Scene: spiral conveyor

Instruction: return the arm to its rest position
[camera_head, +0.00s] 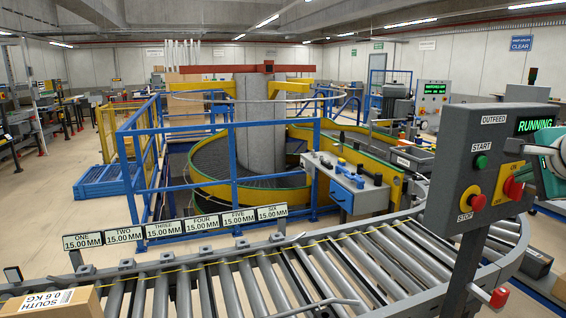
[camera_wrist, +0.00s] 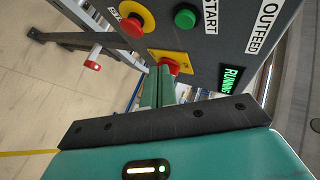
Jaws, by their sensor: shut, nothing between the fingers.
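My gripper (camera_wrist: 160,84) is shut and empty, with its teal fingers pointing at the grey OUTFEED control box (camera_wrist: 235,50). The fingertips are at or very near the red rotary knob (camera_wrist: 172,66) on its yellow plate; I cannot tell whether they touch. In the head view, my teal arm end (camera_head: 550,165) comes in from the right edge beside the box, close to the red knob (camera_head: 513,188). The fingertips are partly hidden there. The display (camera_head: 535,126) reads RUNNING. The rest of my arm is out of view.
The box carries a green START button (camera_head: 481,161) and a red STOP button (camera_head: 475,202) and stands on a post (camera_head: 465,265). A roller conveyor (camera_head: 250,285) curves in front, with a carton (camera_head: 50,303) at left. Blue railings (camera_head: 230,165) surround the spiral.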

